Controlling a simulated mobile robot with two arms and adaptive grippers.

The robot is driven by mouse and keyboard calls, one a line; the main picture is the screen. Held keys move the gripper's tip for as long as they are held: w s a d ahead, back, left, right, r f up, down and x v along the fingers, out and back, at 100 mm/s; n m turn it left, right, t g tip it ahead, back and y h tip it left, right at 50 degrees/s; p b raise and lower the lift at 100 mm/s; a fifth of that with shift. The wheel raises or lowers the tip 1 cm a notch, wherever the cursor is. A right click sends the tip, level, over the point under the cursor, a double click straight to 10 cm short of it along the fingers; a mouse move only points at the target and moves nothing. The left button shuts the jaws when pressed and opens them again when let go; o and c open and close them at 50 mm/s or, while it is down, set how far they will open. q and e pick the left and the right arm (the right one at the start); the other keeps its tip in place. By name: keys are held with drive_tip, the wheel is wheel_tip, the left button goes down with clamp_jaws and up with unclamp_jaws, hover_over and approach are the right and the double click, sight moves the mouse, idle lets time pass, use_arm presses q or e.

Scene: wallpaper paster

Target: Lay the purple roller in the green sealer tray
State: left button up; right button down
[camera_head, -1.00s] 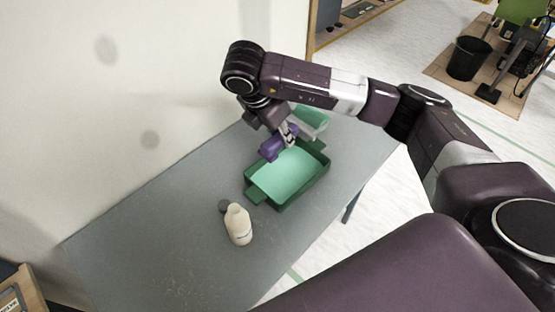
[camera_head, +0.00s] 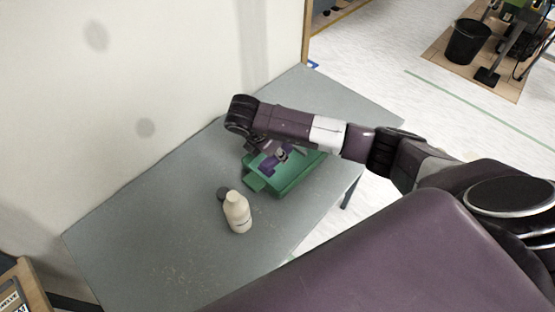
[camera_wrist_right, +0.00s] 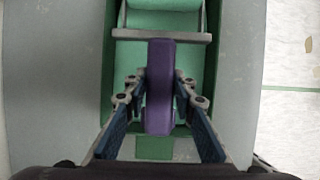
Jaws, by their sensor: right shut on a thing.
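The purple roller (camera_head: 270,164) has a purple handle, which also shows in the right wrist view (camera_wrist_right: 160,85), with a grey frame and a pale green sleeve at the top of that view. My right gripper (camera_head: 283,154) is shut on the handle, with one finger on each side of it. The green sealer tray (camera_head: 292,186) lies on the table, and the roller is over it. I cannot tell whether the roller touches the tray floor. My arm hides the sleeve and the tray's far side in the head view. My left gripper is not in view.
A wall (camera_head: 130,100) runs along the table's back edge. The table's left part is clear.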

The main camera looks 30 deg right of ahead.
sight(278, 169)
wheel_tip(278, 169, down, 4)
drive_tip(key=shift+r+p, duration=0.1)
drive_tip(key=shift+p, duration=0.2)
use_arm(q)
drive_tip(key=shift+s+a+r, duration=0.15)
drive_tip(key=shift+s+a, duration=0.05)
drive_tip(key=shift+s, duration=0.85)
use_arm(e)
drive_tip(key=shift+f, duration=0.2)
drive_tip(key=c, duration=2.1)
unclamp_jaws()
drive_tip(key=shift+f, duration=0.1)
drive_tip(key=o, duration=0.5)
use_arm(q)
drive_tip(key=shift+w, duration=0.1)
